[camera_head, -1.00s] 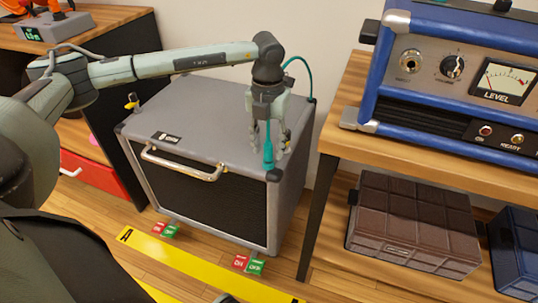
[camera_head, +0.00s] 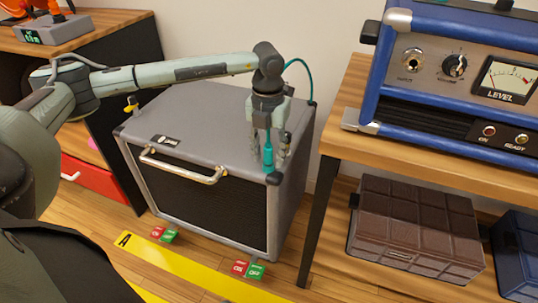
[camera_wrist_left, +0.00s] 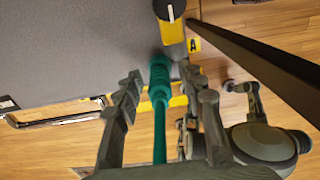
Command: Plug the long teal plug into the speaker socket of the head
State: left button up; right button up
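The long teal plug (camera_head: 268,158) is upright over the near right corner of the grey speaker cabinet (camera_head: 215,115); I cannot tell whether it touches the cabinet. My left gripper (camera_head: 268,152) points down around the plug. In the left wrist view the plug (camera_wrist_left: 160,72) lies between the fingers (camera_wrist_left: 162,85), which are apart, with narrow gaps beside it. Its teal cable runs up along the gripper, and a cable loop (camera_head: 303,68) shows behind the wrist. The blue head (camera_head: 450,100) stands at right, its front facing me; its speaker socket is not visible. Linkage that may be my right gripper (camera_wrist_left: 242,92) shows in the wrist view.
The head's front has an input jack (camera_head: 411,62), a knob and a level meter. It stands on a wooden bench (camera_head: 365,140), with a brown box (camera_head: 415,225) below. A red drawer (camera_head: 88,182) is at left. Yellow tape (camera_head: 170,265) crosses the floor.

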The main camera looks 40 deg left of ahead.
aim_at(268, 143)
dwell(0.8)
pick_arm(q)
grip_shut()
jog(key=shift+r, duration=0.1)
jog(key=shift+r+p, duration=2.05)
jog(key=shift+r, duration=0.85)
jog(key=shift+s, duration=0.1)
